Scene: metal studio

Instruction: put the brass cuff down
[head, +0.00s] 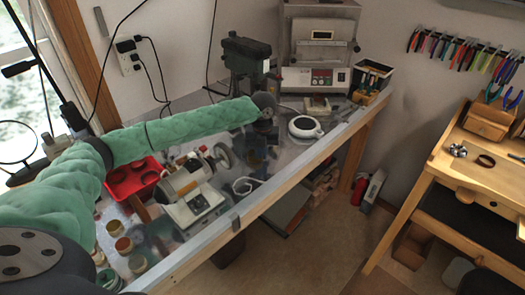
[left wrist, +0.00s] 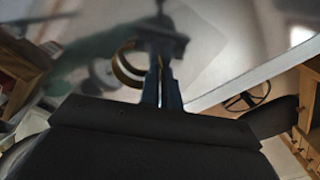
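My left arm reaches in a green sleeve over the metal bench, and its gripper (head: 262,150) points down near the bench's middle. In the left wrist view its dark fingers (left wrist: 162,85) are close together on the brass cuff (left wrist: 125,66), a curved gold band. The cuff sticks out to the left of the fingers, which hide part of it. In the head view the cuff is too dark and small to make out clearly. I cannot tell whether it touches the bench top. My right gripper is in neither view.
On the metal bench (head: 224,205), a small lathe-like machine (head: 190,190) and red tray (head: 133,178) stand left of the gripper. A white round device (head: 305,127) stands right of it, a green drill press (head: 246,60) behind. A wooden workbench (head: 470,140) is at right.

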